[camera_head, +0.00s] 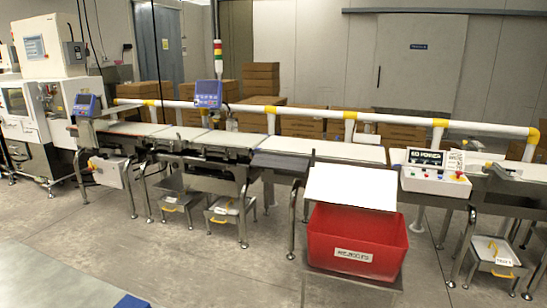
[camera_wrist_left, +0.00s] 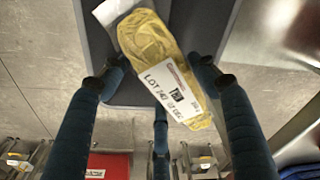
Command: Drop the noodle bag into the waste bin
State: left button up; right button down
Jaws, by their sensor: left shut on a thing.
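The noodle bag (camera_wrist_left: 160,50) is a yellow, clear-wrapped pack with a white lot label (camera_wrist_left: 172,88). It shows in the left wrist view, slanted between the blue fingers. My left gripper (camera_wrist_left: 154,66) is shut on it. A dark grey surface is behind the bag; I cannot tell whether they touch. A red bin (camera_head: 354,252) with a white label stands on the floor in the head view, under the line's front edge. A white sloping panel hides part of its opening. A red piece of it seems to show in the left wrist view (camera_wrist_left: 108,165). No other bin is clear. My right gripper is not in view.
The conveyor line (camera_head: 130,128) runs across the head view, with a white and yellow rail behind it. A control box (camera_head: 436,180) stands right of the red bin. Grey trays (camera_head: 229,210) sit under the line. The floor in front is mostly clear. A blue-topped edge (camera_head: 131,301) is at lower left.

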pick_arm(q)
jog(key=shift+f, duration=0.6)
jog(key=o, duration=1.5)
jog(key=shift+c, duration=0.2)
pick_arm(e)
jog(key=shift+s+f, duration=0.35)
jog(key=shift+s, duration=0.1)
pick_arm(q)
jog(key=shift+r, duration=0.1)
